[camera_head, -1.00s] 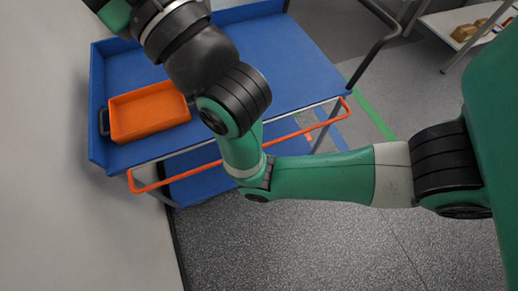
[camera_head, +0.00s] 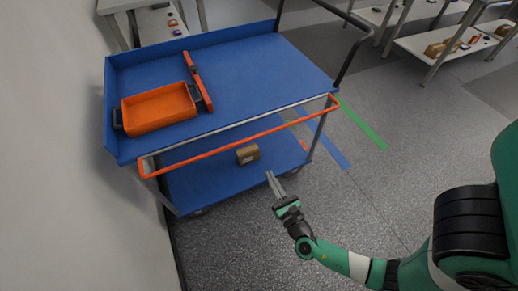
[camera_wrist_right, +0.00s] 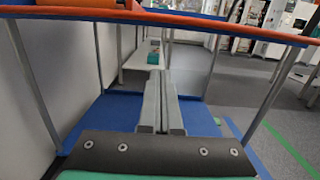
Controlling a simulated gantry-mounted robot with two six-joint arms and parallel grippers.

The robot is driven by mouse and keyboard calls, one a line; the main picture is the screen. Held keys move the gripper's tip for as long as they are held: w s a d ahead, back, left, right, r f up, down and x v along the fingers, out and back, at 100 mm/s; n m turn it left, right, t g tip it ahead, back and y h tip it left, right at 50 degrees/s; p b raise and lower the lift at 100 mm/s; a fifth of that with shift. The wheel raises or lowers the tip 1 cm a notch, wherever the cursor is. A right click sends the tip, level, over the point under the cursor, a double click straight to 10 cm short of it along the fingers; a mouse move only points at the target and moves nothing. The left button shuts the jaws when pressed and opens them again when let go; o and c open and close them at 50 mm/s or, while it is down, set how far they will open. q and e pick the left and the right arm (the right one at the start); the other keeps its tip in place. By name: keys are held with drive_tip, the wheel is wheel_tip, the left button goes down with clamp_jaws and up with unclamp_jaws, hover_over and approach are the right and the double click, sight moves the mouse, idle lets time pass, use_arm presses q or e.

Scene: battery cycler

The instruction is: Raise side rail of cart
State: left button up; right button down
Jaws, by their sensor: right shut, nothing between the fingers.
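The blue cart (camera_head: 240,75) stands in the left and middle of the head view. Its orange side rail (camera_head: 240,136) hangs along the near side, a little below the top deck's edge. In the right wrist view the rail (camera_wrist_right: 215,27) crosses the top of the picture. My right gripper (camera_head: 271,178) is shut and empty. It is in front of the cart's near side, below the rail and apart from it in the head view. Its closed fingers (camera_wrist_right: 160,85) point toward the space under the rail in the wrist view. My left gripper is not in view.
An orange tray (camera_head: 160,108) and an orange bar-shaped object (camera_head: 198,82) lie on the top deck. A small brown box (camera_head: 247,154) is on the lower shelf. A white wall (camera_head: 50,150) is close at left. Grey floor (camera_head: 400,170) is open at right.

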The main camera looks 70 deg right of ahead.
drive_tip(key=w+d+r, duration=0.5)
drive_tip(key=w+d, duration=0.1)
drive_tip(key=w, duration=0.1)
drive_tip(key=shift+w+d+p, duration=0.25)
drive_tip(key=shift+d+p, duration=0.1)
drive_tip(key=shift+f, duration=0.1)
